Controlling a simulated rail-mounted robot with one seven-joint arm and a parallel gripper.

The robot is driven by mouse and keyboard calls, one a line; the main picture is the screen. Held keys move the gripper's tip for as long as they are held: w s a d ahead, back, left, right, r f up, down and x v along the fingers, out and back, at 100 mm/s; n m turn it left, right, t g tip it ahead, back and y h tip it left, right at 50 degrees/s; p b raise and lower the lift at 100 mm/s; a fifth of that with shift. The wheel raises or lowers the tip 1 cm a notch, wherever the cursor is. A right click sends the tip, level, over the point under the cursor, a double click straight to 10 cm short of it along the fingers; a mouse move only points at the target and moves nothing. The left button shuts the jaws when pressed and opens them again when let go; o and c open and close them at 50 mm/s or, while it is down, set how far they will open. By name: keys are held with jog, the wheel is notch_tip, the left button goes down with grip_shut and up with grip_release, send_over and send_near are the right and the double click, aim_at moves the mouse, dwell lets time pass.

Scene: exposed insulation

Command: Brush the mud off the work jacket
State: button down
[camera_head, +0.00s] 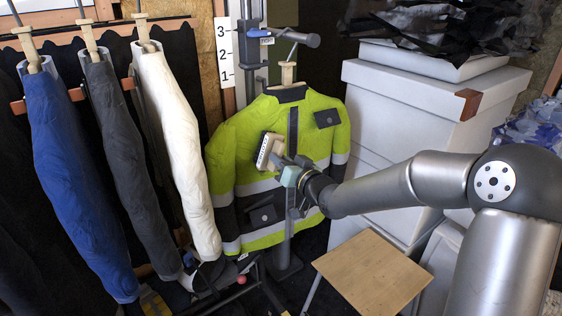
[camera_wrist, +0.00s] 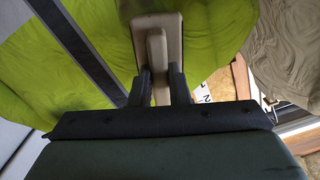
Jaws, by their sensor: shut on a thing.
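The work jacket (camera_head: 236,148) is bright yellow-green with dark panels and grey bands. It hangs upright on a stand in the middle of the head view, and its yellow-green cloth (camera_wrist: 230,40) fills the top of the wrist view. My gripper (camera_head: 285,166) is in front of the jacket's chest. It is shut on a beige block-like brush (camera_head: 268,150), which also shows between the fingers in the wrist view (camera_wrist: 157,45). The brush lies close against the jacket front; I cannot tell whether it touches. Its bristles are hidden. I cannot make out mud on the visible cloth.
Blue (camera_head: 75,170), dark grey (camera_head: 120,140) and white (camera_head: 172,130) garments hang at the left. Pale stacked boxes (camera_head: 400,100) stand behind my arm at the right. A small wooden-topped table (camera_head: 372,272) stands in front, its top clear.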

notch_tip(320, 180, down, 10)
jog(key=b, duration=0.9)
jog(key=shift+a+f, duration=0.15)
jog(key=shift+f, duration=0.05)
dwell(3.8)
jog(key=shift+s, duration=0.15)
jog(key=shift+p+v, duration=0.5)
jog(key=shift+v, duration=2.4)
jog(key=shift+p+v, duration=0.45)
jog(key=shift+v, duration=1.05)
